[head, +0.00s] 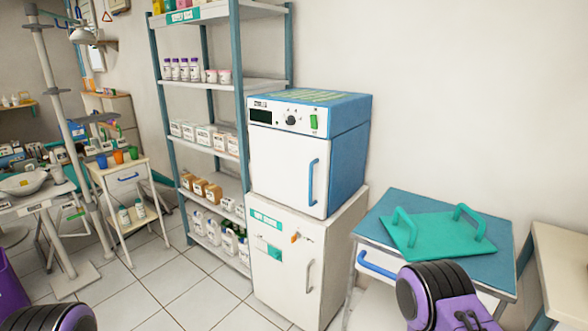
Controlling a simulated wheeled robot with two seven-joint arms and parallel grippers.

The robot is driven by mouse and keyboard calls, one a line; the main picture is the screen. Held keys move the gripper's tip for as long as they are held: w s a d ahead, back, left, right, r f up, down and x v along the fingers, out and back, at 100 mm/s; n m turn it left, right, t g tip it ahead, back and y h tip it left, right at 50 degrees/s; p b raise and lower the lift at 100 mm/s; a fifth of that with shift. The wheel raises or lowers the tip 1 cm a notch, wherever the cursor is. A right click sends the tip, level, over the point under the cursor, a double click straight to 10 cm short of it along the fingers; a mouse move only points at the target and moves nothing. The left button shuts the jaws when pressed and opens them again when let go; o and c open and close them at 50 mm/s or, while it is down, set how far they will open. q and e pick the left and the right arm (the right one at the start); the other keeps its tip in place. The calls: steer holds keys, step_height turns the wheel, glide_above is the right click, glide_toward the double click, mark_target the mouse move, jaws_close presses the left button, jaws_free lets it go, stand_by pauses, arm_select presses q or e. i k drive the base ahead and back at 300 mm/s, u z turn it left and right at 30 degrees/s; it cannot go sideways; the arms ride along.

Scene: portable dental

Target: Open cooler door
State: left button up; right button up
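A white cabinet (290,268) stands on the floor, with a teal label, an orange latch-like part (295,237) and a grey vertical handle (310,275). Its door looks shut. On top of it sits a blue and white box unit (345,150) with a control panel and a white door (278,165) with a blue handle (313,182); this door is shut too. I cannot tell for certain which is the cooler. Purple and black parts of my arms show at the bottom left and bottom right, apart from both doors. No gripper fingers are visible.
A blue-topped table (490,255) with a teal handled tray (430,236) stands right of the cabinet. A shelf rack (241,90) with bottles and boxes stands close on its left. Tiled floor (165,285) is clear in front. A small cart (125,170) stands farther left.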

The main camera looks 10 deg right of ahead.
mark_target(290, 169)
steer(key=z, duration=0.6)
steer(key=i, duration=0.9)
steer(key=z, duration=0.8)
